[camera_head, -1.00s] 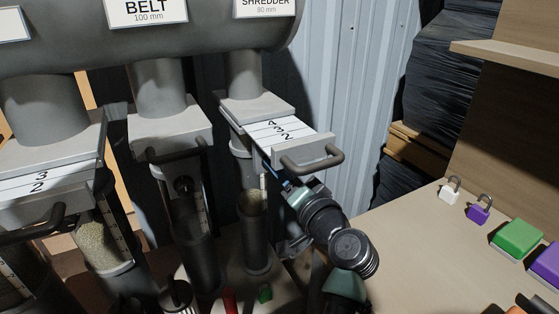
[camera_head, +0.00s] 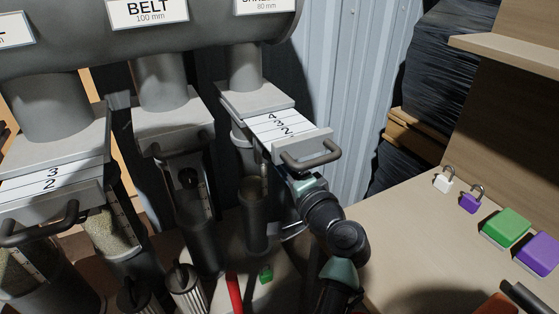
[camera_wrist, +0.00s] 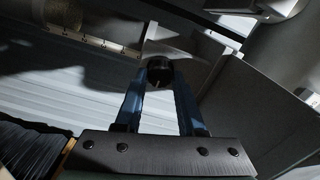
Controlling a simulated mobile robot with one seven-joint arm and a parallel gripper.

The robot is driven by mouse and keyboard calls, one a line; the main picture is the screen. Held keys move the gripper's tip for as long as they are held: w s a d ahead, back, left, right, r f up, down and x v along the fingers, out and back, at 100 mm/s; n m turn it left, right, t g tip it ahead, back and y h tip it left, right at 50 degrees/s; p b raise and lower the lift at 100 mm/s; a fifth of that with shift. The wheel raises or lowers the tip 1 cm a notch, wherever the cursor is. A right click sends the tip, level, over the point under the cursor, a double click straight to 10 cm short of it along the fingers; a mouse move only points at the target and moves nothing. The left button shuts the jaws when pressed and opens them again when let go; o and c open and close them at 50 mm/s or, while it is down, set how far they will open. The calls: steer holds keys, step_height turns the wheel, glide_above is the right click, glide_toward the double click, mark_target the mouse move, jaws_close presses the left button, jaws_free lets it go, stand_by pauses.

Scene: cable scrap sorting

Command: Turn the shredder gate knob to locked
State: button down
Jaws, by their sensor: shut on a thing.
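The shredder gate (camera_head: 262,103) is a grey slide housing under the pipe at the right, with a numbered white plate (camera_head: 281,128) and a dark handle (camera_head: 311,156) pulled out toward me. The knob (camera_wrist: 160,72) is small, black and round, with a pale mark on its lower face, in the middle of the wrist view. My gripper (camera_wrist: 160,84) has its two blue fingers on either side of the knob and is shut on it. In the head view my gripper (camera_head: 292,178) is just below the gate's front end, with its fingertips and the knob hidden.
The belt gate (camera_head: 173,127) and another numbered gate (camera_head: 50,187) stand to the left. A dark tube (camera_head: 255,220) stands close beside my arm. On the bench at right are a white padlock (camera_head: 443,181), a purple padlock (camera_head: 471,200) and green (camera_head: 505,228) and purple (camera_head: 538,255) blocks.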

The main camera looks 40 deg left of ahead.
steer(key=shift+f, duration=0.1)
steer(key=c, duration=0.5)
jaws_free()
steer(key=v, duration=1.3)
steer(key=shift+p, duration=0.4)
